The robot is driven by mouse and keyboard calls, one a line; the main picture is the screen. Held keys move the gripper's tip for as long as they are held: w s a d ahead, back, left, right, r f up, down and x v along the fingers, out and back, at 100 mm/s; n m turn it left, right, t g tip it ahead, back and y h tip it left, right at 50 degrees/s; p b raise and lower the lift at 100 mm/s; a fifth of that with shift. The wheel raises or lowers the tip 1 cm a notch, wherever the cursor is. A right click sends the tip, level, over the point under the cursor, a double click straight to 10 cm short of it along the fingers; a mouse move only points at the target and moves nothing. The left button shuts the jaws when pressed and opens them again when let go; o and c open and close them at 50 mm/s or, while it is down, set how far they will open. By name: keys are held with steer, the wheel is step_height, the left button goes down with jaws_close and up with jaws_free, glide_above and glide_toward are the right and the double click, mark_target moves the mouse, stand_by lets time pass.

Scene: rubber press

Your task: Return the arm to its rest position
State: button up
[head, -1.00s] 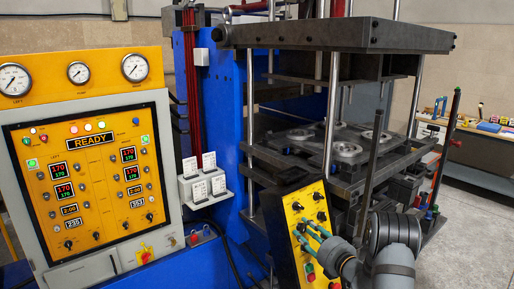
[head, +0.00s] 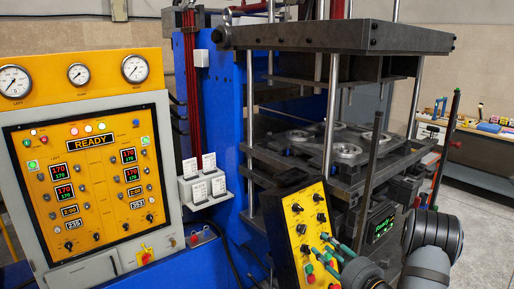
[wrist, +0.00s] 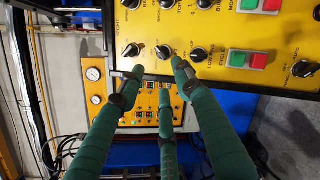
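My gripper (head: 328,248) has three teal fingers and is at the lower middle of the head view, in front of the yellow button panel (head: 297,228). In the wrist view my gripper (wrist: 160,75) has its fingertips apart with nothing held between them. The same yellow button panel (wrist: 230,25) fills the top of that view, with black knobs and green and red buttons. My arm extends from the gripper to the lower right in the head view.
The press (head: 340,36) with its dark plates and round moulds (head: 347,151) stands behind the panel. A yellow control cabinet (head: 88,185) reading READY is at left. A small dark display (head: 383,226) stands beside my arm. Grey floor (head: 480,220) is open at right.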

mark_target(304, 230)
steer(key=x, duration=0.9)
steer(key=shift+w+a, duration=0.3)
steer(key=n+b, duration=0.1)
steer(key=f+n+y+b, duration=0.1)
steer(key=b, duration=0.1)
steer(key=shift+w+f, duration=0.15)
steer(key=shift+w, duration=0.25)
steer(key=n+b, duration=0.1)
steer(key=n, duration=0.1)
steer(key=n+y+b, duration=0.1)
steer(key=n, duration=0.1)
steer(key=shift+d+y+b, duration=0.15)
steer(key=shift+y+b, duration=0.15)
steer(key=shift+b, duration=0.05)
steer(key=n, duration=0.2)
steer(key=n+g+y, duration=0.1)
steer(key=n, duration=0.1)
steer(key=shift+d+n+y+b, duration=0.15)
steer(key=shift+n+y+b, duration=0.15)
steer(key=shift+s+d+n+b, duration=0.2)
steer(key=shift+s+n+b, duration=0.05)
steer(key=shift+n+b, duration=0.15)
steer(key=b+v, duration=0.3)
steer(key=v, duration=0.4)
steer(key=shift+s+r, duration=0.25)
steer(key=shift+r, duration=0.1)
